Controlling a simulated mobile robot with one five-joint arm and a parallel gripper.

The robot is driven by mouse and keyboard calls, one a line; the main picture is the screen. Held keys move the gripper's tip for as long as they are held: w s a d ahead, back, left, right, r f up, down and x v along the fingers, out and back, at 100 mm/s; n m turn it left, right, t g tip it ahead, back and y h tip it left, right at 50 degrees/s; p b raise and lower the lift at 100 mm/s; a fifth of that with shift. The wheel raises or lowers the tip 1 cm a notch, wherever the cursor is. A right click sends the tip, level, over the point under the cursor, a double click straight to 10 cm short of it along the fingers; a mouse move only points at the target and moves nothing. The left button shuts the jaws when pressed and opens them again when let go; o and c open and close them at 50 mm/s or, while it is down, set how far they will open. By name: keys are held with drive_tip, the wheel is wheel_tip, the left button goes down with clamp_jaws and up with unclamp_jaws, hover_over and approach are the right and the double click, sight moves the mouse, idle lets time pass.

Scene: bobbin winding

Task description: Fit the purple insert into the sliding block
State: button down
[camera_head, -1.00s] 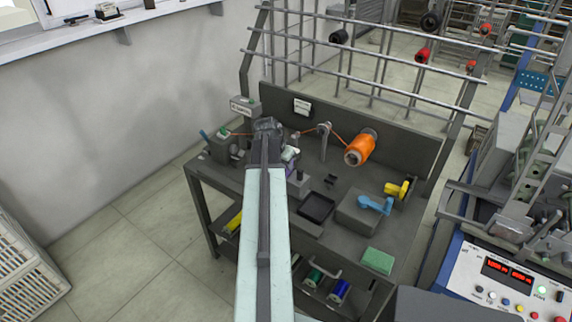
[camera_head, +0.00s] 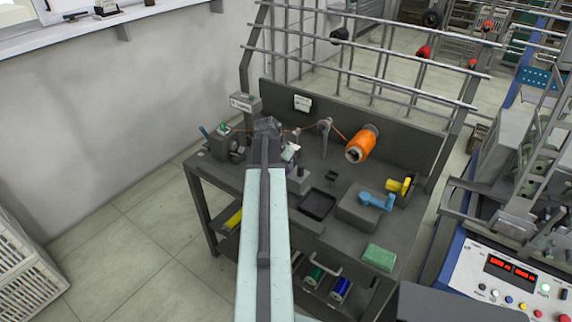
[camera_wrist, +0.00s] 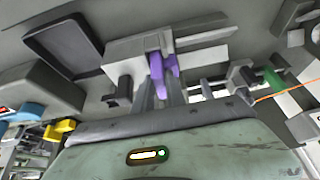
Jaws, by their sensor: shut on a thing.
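The purple insert (camera_wrist: 167,72) is in the middle of the wrist view, between the fingers of my gripper (camera_wrist: 161,80). My gripper is shut on it. The insert is at the edge of a light grey block with a rail (camera_wrist: 125,48), which I take to be the sliding block. I cannot tell whether the insert is seated in it or only against it. In the head view, my arm hides most of the gripper, and the insert cannot be made out. A grey block (camera_head: 298,184) shows just right of my arm there.
A black tray (camera_head: 317,204) lies right of the block. Beyond it stand a grey box with a blue crank (camera_head: 376,202), a yellow part (camera_head: 399,186) and a green pad (camera_head: 379,257). An orange spool (camera_head: 361,145) with thread stands behind, its thread crossing near my gripper.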

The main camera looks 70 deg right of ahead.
drive_tip(key=c, duration=1.3)
unclamp_jaws()
drive_tip(key=shift+r, duration=0.1)
drive_tip(key=p+v, duration=0.7)
drive_tip(key=shift+a+r, duration=0.15)
drive_tip(key=shift+r, duration=0.1)
drive_tip(key=shift+w, duration=0.1)
